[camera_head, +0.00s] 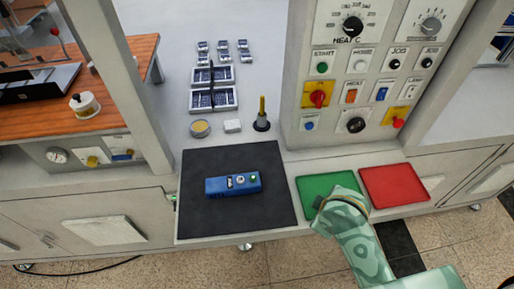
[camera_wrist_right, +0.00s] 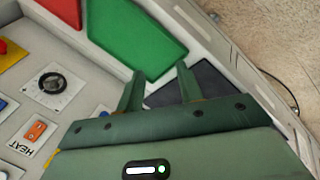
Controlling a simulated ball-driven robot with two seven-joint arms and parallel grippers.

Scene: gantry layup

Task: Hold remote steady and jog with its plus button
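The blue remote (camera_head: 218,187) lies flat on the black mat (camera_head: 205,222) in the head view. Its top carries a few small light and dark buttons; their marks are too small to read. My right gripper (camera_head: 322,205) is over the green pad (camera_head: 312,184), to the right of the remote and apart from it. In the right wrist view its two fingers (camera_wrist_right: 160,82) stand apart with nothing between them, and part of the black mat (camera_wrist_right: 207,82) shows beyond them. The remote is not seen there. My left gripper is in neither view.
A red pad (camera_head: 395,185) lies right of the green one. The control panel (camera_head: 340,75) with knobs and switches rises behind the pads. Small dark trays (camera_head: 213,98), a round tin (camera_head: 200,128) and a yellow-tipped peg (camera_head: 262,115) stand behind the mat. The mat around the remote is clear.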

